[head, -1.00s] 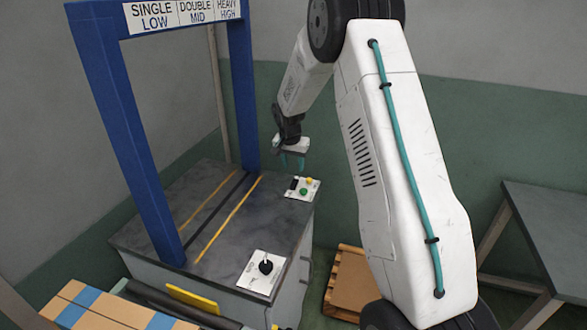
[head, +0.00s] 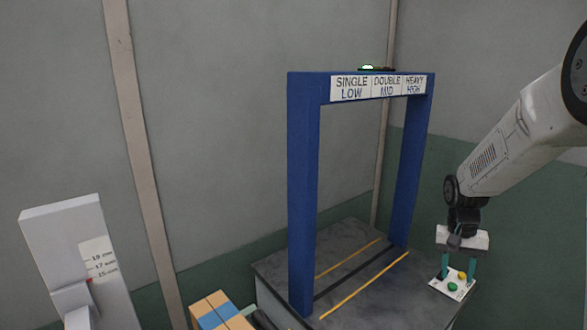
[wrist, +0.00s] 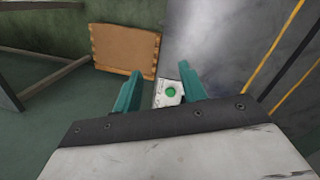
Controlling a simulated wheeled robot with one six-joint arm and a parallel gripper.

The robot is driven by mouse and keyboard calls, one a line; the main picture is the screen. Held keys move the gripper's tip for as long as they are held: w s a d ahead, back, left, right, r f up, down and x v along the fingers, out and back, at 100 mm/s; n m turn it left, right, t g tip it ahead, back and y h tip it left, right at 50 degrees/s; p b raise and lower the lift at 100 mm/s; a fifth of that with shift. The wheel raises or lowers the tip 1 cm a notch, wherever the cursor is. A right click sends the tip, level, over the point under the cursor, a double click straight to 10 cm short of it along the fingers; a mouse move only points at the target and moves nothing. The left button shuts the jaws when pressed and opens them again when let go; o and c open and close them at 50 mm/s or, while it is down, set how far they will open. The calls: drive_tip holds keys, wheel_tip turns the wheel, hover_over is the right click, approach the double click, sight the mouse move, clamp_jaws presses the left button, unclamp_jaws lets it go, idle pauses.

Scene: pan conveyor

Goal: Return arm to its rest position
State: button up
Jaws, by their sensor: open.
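My gripper (head: 459,267) has two teal fingers that stand apart with nothing between them. In the head view it hangs at the right, in front of a small white control panel (head: 450,289) with a green and a yellow button. The wrist view shows the fingers (wrist: 162,92) spread, with the panel's green button (wrist: 171,91) seen beyond and between them. The gripper appears above the panel; I cannot tell the exact gap. My arm reaches in from the right edge of the head view.
A blue gantry (head: 303,190) with a lettered sign stands over the dark conveyor table (head: 280,272).

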drive_tip(key=s+a+r+n+t, duration=0.1)
drive_tip(key=s+a+r, duration=0.3)
drive_tip(key=s, duration=0.6)
drive_tip(key=s+a+r+n+t, duration=0.1)
drive_tip(key=s+a+r+n, duration=0.2)
drive_tip(key=s, duration=0.7)
drive_tip(key=s+a+r+n+t, duration=0.1)
drive_tip(key=s+a+r+n, duration=0.1)
drive_tip(key=s+a+r, duration=0.5)
drive_tip(key=s+r, duration=0.2)
drive_tip(key=s, duration=0.1)
drive_tip(key=shift+a+r+y, duration=0.15)
drive_tip(key=shift+r+y, duration=0.1)
drive_tip(key=shift+y, duration=0.15)
drive_tip(key=shift+s, duration=0.1)
